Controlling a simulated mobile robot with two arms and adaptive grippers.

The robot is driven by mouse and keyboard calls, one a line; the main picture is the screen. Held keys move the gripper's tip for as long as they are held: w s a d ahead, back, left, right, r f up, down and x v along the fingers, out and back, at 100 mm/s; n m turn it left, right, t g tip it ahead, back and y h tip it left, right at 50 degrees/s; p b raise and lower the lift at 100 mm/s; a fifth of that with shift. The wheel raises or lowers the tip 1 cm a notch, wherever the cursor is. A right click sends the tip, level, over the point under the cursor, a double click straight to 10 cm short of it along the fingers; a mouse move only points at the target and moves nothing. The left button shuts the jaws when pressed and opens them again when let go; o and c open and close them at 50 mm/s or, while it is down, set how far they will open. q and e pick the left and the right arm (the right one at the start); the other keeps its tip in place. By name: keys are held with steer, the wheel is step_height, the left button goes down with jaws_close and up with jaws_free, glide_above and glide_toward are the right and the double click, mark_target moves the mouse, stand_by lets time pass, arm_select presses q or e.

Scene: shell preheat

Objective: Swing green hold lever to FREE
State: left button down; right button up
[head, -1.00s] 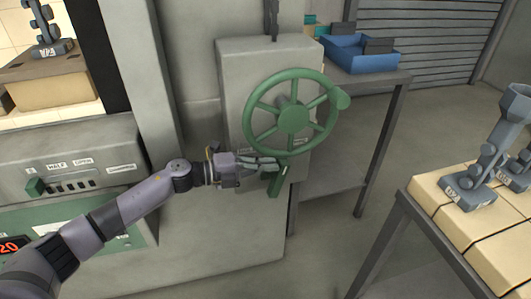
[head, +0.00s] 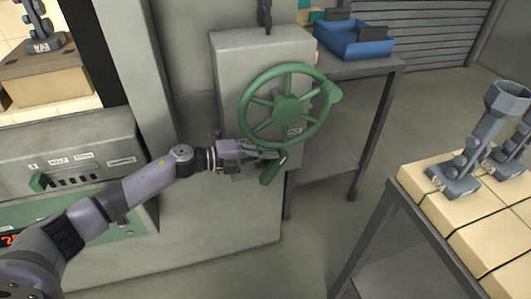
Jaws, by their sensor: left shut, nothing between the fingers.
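The green hold lever (head: 269,172) sits low on the front of the grey box, below the green handwheel (head: 287,110). It slants, with its lower end down and to the left. My left gripper (head: 279,155) is shut and empty, its fingertips at the lever's upper end. I cannot tell whether they touch it, and the fingers hide part of the lever there. A small label (head: 294,131) behind the wheel is too small to read. My right gripper is out of view.
The grey box (head: 226,70) carries the wheel. A side table with a blue bin (head: 352,42) stands behind it. At right, a table (head: 414,192) bears tan blocks and grey metal parts. Floor between the tables is open.

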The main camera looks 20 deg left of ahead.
mark_target(267, 167)
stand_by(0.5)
arm_select(q)
step_height(267, 167, up, 10)
stand_by(0.5)
